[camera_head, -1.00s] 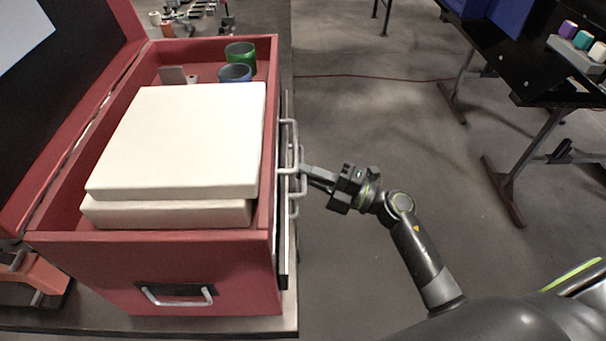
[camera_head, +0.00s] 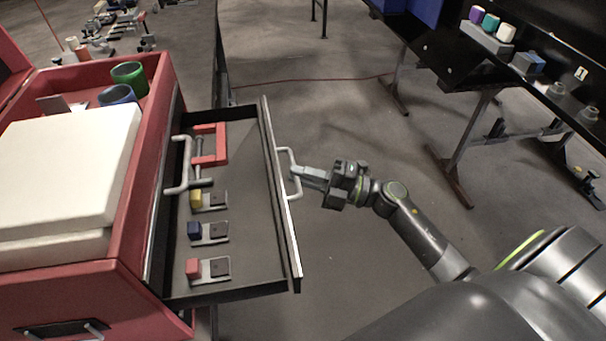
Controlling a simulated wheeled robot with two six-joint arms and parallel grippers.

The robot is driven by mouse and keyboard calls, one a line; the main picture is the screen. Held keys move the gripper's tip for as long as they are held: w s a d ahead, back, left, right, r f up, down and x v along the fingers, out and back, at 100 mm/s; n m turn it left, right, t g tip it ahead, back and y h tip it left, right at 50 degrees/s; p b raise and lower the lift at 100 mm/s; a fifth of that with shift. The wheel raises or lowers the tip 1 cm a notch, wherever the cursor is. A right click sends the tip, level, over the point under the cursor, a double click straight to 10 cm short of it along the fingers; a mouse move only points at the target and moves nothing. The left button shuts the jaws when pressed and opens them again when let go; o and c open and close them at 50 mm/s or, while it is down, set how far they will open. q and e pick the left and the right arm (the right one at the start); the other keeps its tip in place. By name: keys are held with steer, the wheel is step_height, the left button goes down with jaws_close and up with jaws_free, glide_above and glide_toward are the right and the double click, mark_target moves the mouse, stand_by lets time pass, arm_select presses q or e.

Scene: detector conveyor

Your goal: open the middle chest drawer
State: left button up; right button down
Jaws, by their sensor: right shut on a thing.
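The red chest (camera_head: 148,165) stands at the left with its lid up. One of its drawers (camera_head: 250,285), with a black inside and a pale front edge, is pulled well out to the right. A closed drawer's grey handle (camera_head: 178,165) shows above it on the chest's side, so the open drawer lies below that one. My right gripper (camera_head: 294,174) is shut on the open drawer's handle (camera_head: 284,160). The handle's part between the fingers is hidden. My left gripper is out of view.
In the open drawer lie a red clamp-like piece (camera_head: 222,146) and small yellow, blue (camera_head: 194,230) and red blocks on plates. White boxes (camera_head: 65,175) and cups sit in the chest's top. A black table (camera_head: 450,65) stands at the right. The floor between is clear.

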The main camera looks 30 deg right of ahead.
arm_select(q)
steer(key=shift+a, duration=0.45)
arm_select(e)
steer(key=c, duration=1.5)
jaws_free()
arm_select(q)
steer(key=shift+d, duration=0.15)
